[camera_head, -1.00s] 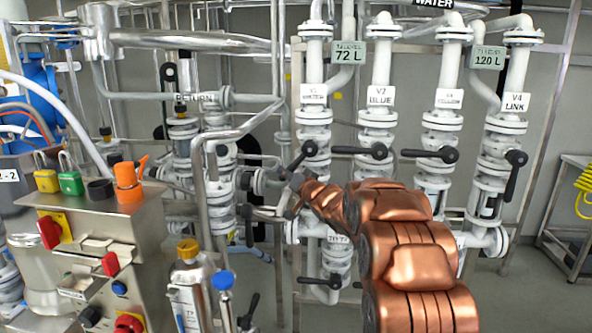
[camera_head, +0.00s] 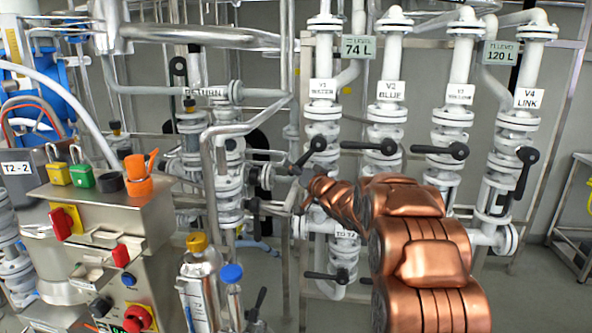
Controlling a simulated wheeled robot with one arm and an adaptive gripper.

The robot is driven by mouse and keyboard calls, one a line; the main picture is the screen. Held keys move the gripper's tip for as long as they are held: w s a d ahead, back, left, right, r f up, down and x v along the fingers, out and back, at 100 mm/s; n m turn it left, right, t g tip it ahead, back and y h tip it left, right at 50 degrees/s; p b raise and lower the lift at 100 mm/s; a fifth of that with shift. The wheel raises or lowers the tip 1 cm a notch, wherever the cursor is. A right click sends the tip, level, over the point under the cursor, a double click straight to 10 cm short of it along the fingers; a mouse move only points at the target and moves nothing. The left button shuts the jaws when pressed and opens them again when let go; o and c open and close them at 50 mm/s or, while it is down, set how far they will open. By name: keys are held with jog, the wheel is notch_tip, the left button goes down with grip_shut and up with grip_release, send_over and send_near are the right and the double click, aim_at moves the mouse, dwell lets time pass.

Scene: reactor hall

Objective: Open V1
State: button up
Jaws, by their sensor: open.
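The V1 valve (camera_head: 322,127) is on the leftmost of four white pipes, below its V1 label (camera_head: 322,92). Its black lever (camera_head: 308,154) slants down and to the left from the hub. My gripper (camera_head: 300,175), at the end of my copper arm, is at the lower end of this lever. It is open, but the fingers are small and dark against the pipes. I cannot tell whether they touch the lever.
The V2 lever (camera_head: 370,146) and V3 lever (camera_head: 440,150) lie level; the V4 lever (camera_head: 522,172) slants down. Displays read 74 L (camera_head: 358,47) and 120 L (camera_head: 500,52). A control box (camera_head: 100,225) and bottles (camera_head: 198,275) stand at left.

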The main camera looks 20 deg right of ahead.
jog(key=s+d, duration=0.1)
jog(key=s, duration=1)
jog(key=shift+s+d+f, duration=0.2)
jog(key=shift+d+f, duration=0.05)
jog(key=shift+d, duration=0.15)
